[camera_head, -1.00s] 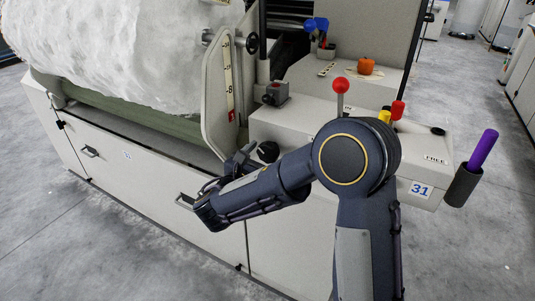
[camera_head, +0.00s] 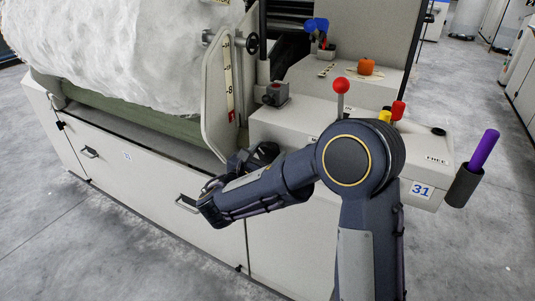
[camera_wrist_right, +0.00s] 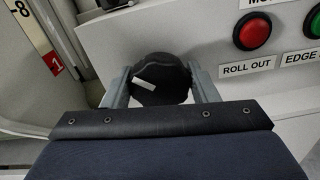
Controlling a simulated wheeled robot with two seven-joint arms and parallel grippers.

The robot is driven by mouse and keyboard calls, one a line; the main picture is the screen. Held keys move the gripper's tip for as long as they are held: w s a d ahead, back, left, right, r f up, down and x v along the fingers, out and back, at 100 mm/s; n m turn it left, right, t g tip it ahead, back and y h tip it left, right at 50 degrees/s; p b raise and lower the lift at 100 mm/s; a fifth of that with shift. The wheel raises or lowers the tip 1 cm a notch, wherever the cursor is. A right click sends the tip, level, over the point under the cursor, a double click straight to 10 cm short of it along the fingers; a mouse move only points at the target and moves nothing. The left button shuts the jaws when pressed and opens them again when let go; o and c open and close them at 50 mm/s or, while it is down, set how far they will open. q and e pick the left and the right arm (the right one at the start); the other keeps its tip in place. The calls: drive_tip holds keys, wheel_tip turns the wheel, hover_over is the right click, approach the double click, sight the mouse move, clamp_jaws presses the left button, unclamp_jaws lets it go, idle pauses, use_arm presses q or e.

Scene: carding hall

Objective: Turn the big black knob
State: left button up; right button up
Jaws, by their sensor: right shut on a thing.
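The big black knob (camera_wrist_right: 160,80) shows in the right wrist view, on the front of the pale machine panel. It is round and carries a white pointer mark that lies slanted, close to horizontal. My right gripper (camera_wrist_right: 160,92) has one finger on each side of the knob and is shut on it. In the head view the right gripper (camera_head: 250,158) is at the machine's front, partly hidden by my own arm, and the knob (camera_head: 267,149) shows only in part behind it. My left gripper is not in view.
Beside the knob is a red button (camera_wrist_right: 253,31) above a "ROLL OUT" label. A red-balled lever (camera_head: 341,87) and red and yellow knobs stand on the console top. A purple stick (camera_head: 483,149) stands in a dark holder at right. The grey floor is clear.

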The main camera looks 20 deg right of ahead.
drive_tip(key=m+b, duration=0.3)
drive_tip(key=b, duration=0.1)
drive_tip(key=shift+f+m, duration=0.25)
drive_tip(key=shift+m, duration=0.15)
drive_tip(key=shift+r+m+b, duration=0.15)
drive_tip(key=shift+m+b, duration=1.35)
drive_tip(key=shift+m, duration=0.4)
drive_tip(key=o, duration=1)
drive_tip(key=shift+c, duration=0.2)
drive_tip(key=shift+s, duration=0.1)
drive_tip(key=p+v, duration=0.1)
drive_tip(key=v, duration=0.6)
drive_tip(key=shift+s+a+p, duration=0.2)
drive_tip(key=shift+a+p, duration=0.1)
drive_tip(key=shift+p, duration=0.1)
